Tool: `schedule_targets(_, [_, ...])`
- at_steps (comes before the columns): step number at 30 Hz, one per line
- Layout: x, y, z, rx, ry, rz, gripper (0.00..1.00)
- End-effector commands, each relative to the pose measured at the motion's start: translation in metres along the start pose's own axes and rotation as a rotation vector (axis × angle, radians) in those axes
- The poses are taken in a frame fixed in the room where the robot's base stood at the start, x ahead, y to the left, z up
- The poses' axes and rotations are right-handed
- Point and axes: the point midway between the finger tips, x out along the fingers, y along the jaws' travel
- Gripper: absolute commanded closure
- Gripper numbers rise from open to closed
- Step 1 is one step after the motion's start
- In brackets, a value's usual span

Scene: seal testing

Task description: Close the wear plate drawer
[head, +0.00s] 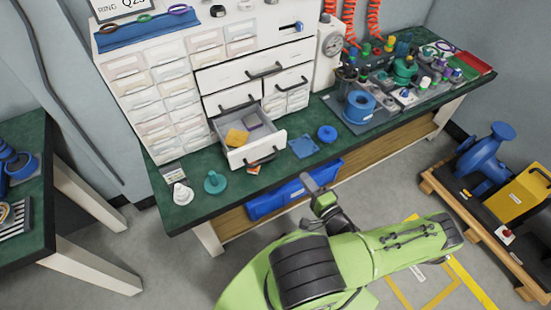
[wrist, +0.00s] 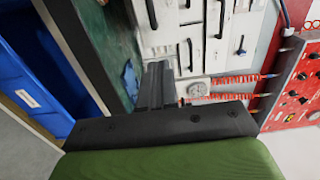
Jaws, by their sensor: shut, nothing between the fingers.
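One white drawer (head: 257,153) of the cabinet stands pulled out over the bench. It holds a yellow block (head: 237,137) and a grey-purple piece (head: 252,121). I take it for the wear plate drawer; no label on it is readable. My gripper (head: 309,182) is in front of the bench edge, to the lower right of the drawer and apart from it. In the wrist view my gripper's dark fingers (wrist: 157,84) are together and empty, pointing toward the bench and cabinet front. I cannot tell the open drawer apart in the wrist view.
The green bench top (head: 225,205) carries a teal knob-like part (head: 215,182), a white part (head: 181,193), a blue plate (head: 303,147) and a blue ring (head: 327,133) near the drawer. A blue bin (head: 278,198) sits under the bench. A loaded pallet (head: 480,230) stands at right.

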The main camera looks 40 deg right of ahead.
Motion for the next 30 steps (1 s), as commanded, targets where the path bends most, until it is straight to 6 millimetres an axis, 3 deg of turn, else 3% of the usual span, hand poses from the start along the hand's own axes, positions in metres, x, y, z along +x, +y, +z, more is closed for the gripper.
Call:
schedule_targets(5, [0.017, 0.001, 0.000, 0.003, 0.007, -0.006, 1.00])
schedule_targets(21, [0.127, 0.001, -0.001, 0.002, 0.004, -0.004, 1.00])
schedule_targets(30, [0.140, -0.001, -0.001, 0.005, 0.005, -0.002, 1.00])
